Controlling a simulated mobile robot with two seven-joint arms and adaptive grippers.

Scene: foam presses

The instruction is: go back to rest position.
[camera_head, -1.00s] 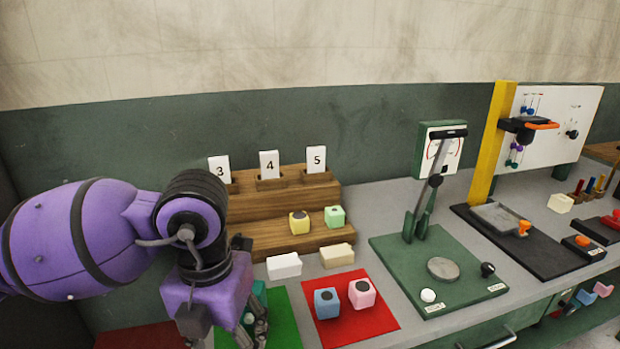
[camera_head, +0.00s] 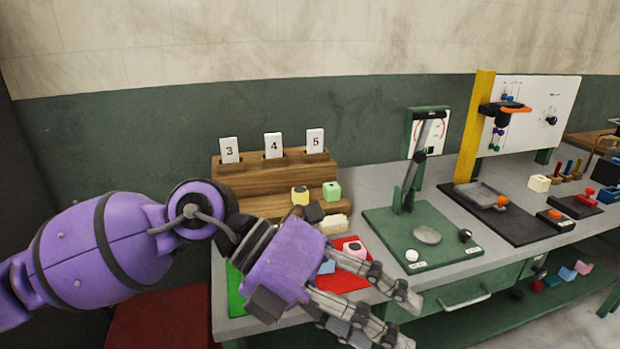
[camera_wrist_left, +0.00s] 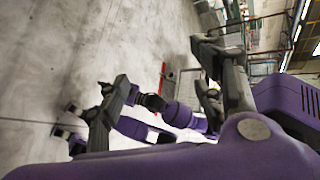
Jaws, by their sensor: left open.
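My left arm (camera_head: 90,250), purple with black bands, comes in from the left in the head view. My left gripper (camera_head: 402,321) is open and empty, its grey fingers spread and pointing right, in front of the bench edge. It hides parts of the red mat (camera_head: 345,282) and the green mat (camera_head: 236,296). In the left wrist view, dark finger parts (camera_wrist_left: 226,72) and purple links of mine show against a grey floor. My right gripper cannot be made out in either view.
A wooden stepped rack (camera_head: 262,181) holds cards 3, 4 and 5. A yellow block (camera_head: 300,196) and a green block (camera_head: 331,191) sit on it. A pink block (camera_head: 355,249) and blue block (camera_head: 327,267) are by the gripper. The green press (camera_head: 440,222) stands to the right.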

